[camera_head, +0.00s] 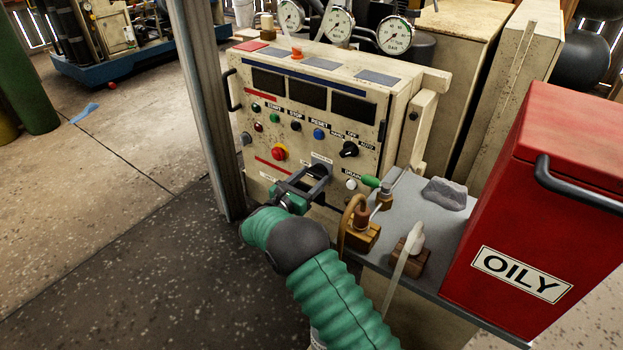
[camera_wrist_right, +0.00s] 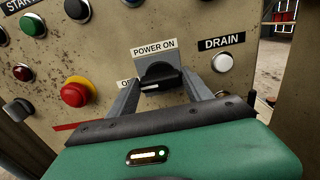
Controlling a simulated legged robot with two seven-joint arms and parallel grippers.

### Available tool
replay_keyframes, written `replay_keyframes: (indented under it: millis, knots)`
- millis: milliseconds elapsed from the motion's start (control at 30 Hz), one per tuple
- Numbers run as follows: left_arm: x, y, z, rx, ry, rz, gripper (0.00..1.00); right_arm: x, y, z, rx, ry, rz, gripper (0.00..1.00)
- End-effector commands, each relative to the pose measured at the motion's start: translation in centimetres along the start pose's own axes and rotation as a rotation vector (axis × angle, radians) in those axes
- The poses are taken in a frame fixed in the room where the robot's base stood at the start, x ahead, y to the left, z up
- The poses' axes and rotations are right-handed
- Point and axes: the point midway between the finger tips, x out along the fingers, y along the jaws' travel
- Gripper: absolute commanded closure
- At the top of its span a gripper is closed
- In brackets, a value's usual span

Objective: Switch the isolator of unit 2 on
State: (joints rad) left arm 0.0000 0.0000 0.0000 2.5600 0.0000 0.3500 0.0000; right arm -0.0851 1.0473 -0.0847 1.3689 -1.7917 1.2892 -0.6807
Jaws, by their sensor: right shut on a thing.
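The isolator is a black rotary knob (camera_wrist_right: 160,79) on a grey plate, under a POWER ON label (camera_wrist_right: 154,48), in the right wrist view. An OFF label at its left is partly hidden by a finger. The knob's handle lies about level, with a white mark toward its left end. My right gripper (camera_head: 317,176) reaches the lower part of the beige panel (camera_head: 310,137) in the head view. Its fingers (camera_wrist_right: 162,92) stand on either side of the knob and are shut on it. My left gripper is not in view.
A red emergency button (camera_head: 279,152) sits left of the isolator, and a white DRAIN button (camera_wrist_right: 222,62) sits right. A grey shelf (camera_head: 460,228) with brass fittings, a stone and a red OILY bin (camera_head: 560,180) stands at right. A metal post (camera_head: 205,110) stands left.

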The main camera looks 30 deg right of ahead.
Motion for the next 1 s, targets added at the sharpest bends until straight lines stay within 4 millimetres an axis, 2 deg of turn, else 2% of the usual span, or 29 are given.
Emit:
replay_keyframes:
  millis: [233,467,1000]
  knots:
    - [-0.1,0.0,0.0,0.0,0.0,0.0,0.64,-0.1,0.1,0.0,0.018,0.001,0.003,0.82]
    - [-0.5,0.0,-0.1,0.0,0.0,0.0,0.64,-0.1,0.1,0.1,0.112,0.0,0.004,0.82]
    - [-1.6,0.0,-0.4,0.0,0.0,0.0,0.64,-0.2,-0.1,-0.1,0.587,0.002,0.005,0.82]
